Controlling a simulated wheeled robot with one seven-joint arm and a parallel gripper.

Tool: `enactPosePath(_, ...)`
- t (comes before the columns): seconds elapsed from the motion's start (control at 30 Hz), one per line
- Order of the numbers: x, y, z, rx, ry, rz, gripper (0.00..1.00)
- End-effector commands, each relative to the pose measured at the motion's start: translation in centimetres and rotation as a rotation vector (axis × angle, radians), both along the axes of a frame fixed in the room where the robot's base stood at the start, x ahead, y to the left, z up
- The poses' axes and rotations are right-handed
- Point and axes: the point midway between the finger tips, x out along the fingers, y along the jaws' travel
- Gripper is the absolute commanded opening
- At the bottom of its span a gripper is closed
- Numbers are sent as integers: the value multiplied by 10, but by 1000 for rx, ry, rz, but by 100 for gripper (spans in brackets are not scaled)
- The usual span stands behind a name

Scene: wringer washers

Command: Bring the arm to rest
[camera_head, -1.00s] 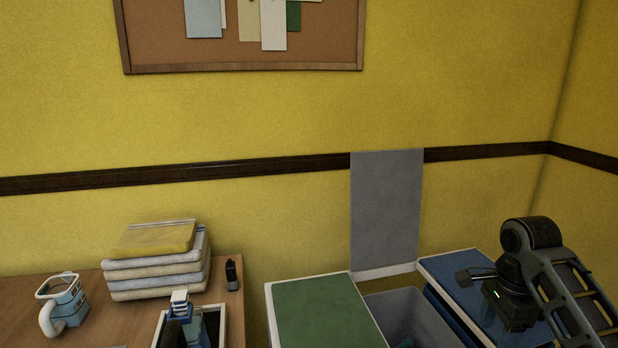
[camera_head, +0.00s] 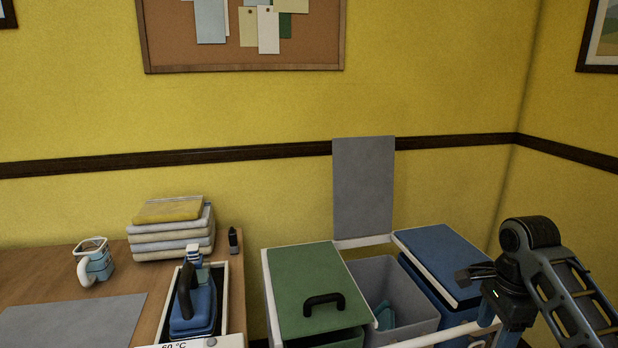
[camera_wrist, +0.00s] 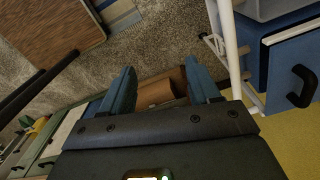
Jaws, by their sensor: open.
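My gripper (camera_head: 474,272) is at the right of the head view, at the end of my dark folded arm, in front of the blue-lidded bin (camera_head: 440,258). In the wrist view my gripper (camera_wrist: 165,80) shows two blue fingers spread apart with nothing between them.
A green-lidded bin (camera_head: 310,280) and an open grey bin (camera_head: 405,300) with something teal inside share a white frame. Its grey lid (camera_head: 363,185) stands up. The wooden table (camera_head: 120,262) holds a mug (camera_head: 94,262), folded cloths (camera_head: 172,240) and a blue iron (camera_head: 195,305).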

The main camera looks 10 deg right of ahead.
Motion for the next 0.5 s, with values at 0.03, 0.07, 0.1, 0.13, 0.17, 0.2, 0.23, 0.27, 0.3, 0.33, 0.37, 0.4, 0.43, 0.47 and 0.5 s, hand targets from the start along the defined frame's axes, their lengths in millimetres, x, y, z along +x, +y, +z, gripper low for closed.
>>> enactPosePath(0.03,1,4,-3,5,-6,8,61)
enactPosePath(0.07,2,8,-5,8,-14,16,61)
enactPosePath(0.1,3,12,-7,13,-24,26,61)
enactPosePath(0.13,3,15,-9,17,-31,34,61)
enactPosePath(0.17,4,18,-11,20,-39,41,61)
enactPosePath(0.2,5,22,-13,24,-50,51,61)
enactPosePath(0.23,6,25,-15,29,-57,58,61)
enactPosePath(0.27,6,29,-17,32,-65,66,61)
enactPosePath(0.3,8,34,-20,37,-79,79,61)
enactPosePath(0.33,8,39,-23,42,-88,88,61)
enactPosePath(0.37,9,43,-25,46,-98,98,61)
enactPosePath(0.4,10,50,-29,53,-115,114,61)
enactPosePath(0.43,11,55,-32,58,-126,124,61)
enactPosePath(0.47,12,61,-35,64,-140,136,61)
enactPosePath(0.5,12,69,-39,72,-160,154,61)
